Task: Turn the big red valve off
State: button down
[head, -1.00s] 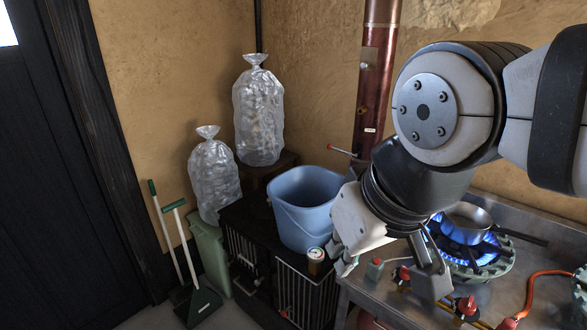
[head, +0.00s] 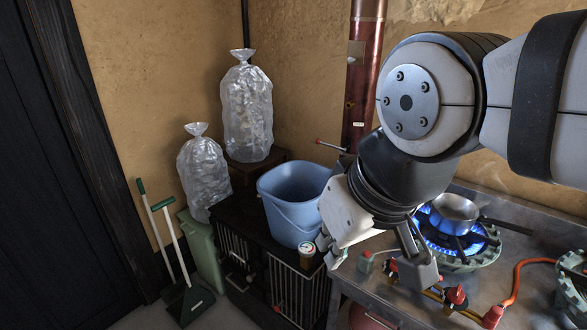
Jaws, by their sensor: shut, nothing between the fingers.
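Several red valve knobs sit on the gas line along the counter's front. One red knob (head: 456,296) stands just right of my gripper, a second red knob (head: 492,316) is farther right by the orange hose, and another (head: 390,266) shows left of my fingers. I cannot tell which is the big valve, or whether any is on or off. My gripper (head: 426,275) is shut and empty, pointing down over the line. My wrist hides part of the counter behind it. A red-tipped lever (head: 330,145) sticks out from the copper-red pipe (head: 364,75).
A lit burner (head: 458,245) with blue flames and a metal pan (head: 453,211) stands close behind my gripper. A blue bucket (head: 293,205) and a small jar (head: 307,254) stand to the left on a black cabinet. An orange hose (head: 516,279) runs at right.

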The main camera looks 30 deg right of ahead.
aim_at(455, 295)
jog(key=z, duration=1.45)
